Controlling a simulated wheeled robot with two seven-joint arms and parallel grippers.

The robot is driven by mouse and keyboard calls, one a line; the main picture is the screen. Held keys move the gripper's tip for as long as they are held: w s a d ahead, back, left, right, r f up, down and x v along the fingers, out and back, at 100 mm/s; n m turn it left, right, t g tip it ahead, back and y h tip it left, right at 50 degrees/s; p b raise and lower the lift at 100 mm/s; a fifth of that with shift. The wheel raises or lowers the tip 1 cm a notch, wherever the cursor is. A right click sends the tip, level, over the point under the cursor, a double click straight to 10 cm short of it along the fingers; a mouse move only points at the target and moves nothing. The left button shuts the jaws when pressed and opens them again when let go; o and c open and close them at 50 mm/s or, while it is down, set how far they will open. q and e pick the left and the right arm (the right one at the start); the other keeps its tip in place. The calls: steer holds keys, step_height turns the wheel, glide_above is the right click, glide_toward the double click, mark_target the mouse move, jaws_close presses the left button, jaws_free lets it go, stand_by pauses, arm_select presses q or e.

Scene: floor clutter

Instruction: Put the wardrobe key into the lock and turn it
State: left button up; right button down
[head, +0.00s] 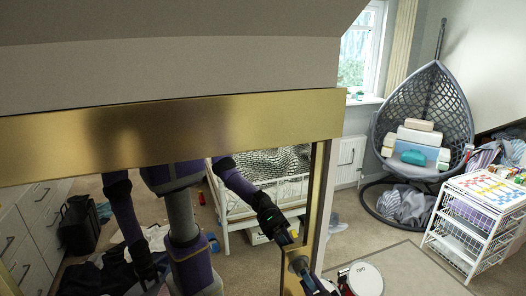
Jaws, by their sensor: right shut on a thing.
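A wardrobe door with a large mirror and a wide gold frame (150,128) fills the left and middle of the head view. A small round metal fitting, which looks like the lock (298,264), sits low on the door's right gold upright. My right gripper (306,274) comes up from the bottom edge and is shut, close against this fitting. The wardrobe key is hidden or too small to make out, and I cannot tell whether it is in the lock. The mirror shows my arms reflected. My left gripper itself is not in view.
Right of the door, a grey hanging chair (427,110) with cushions stands by the wall. A white wire drawer unit (474,222) holds several things. The mirror reflects a white-railed bed, drawers and clothes on the floor.

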steer(key=c, duration=0.5)
jaws_free()
steer(key=shift+w+a, duration=0.1)
steer(key=shift+w, duration=0.15)
steer(key=shift+c, duration=0.2)
steer(key=v, duration=0.9)
steer(key=shift+s, duration=0.1)
